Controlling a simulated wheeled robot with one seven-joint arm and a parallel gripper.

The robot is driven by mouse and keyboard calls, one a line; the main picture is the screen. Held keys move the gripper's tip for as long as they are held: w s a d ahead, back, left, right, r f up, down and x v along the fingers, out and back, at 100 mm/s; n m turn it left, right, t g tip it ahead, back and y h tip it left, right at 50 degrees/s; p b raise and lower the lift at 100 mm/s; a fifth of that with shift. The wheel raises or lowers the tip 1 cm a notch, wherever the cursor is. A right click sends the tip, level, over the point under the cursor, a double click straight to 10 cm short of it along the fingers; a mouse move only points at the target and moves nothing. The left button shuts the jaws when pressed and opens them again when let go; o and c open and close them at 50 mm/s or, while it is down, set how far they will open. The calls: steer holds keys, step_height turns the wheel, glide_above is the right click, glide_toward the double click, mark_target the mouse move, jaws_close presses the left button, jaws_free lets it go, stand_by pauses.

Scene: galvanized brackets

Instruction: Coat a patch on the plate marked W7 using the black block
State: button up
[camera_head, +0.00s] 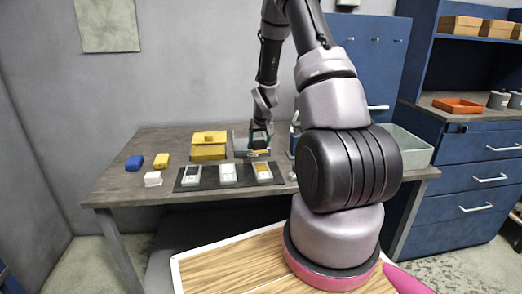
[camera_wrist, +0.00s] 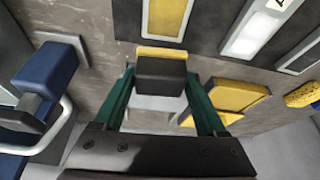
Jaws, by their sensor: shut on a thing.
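My gripper (camera_head: 259,142) is shut on the black block (camera_wrist: 160,75), which has a yellow strip along one edge. The block sits between the green fingers in the wrist view, over the back part of the table and apart from the plates. The yellow-faced plate (camera_wrist: 167,15) is nearest the block in the wrist view. I cannot read W7 on any plate.
A blue block (camera_head: 134,162), yellow block (camera_head: 161,160) and white block (camera_head: 153,179) lie at left. A blue object (camera_wrist: 45,75) stands close by. A pale bin (camera_head: 412,148) is at right.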

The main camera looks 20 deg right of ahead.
steer(key=shift+r, duration=1.5)
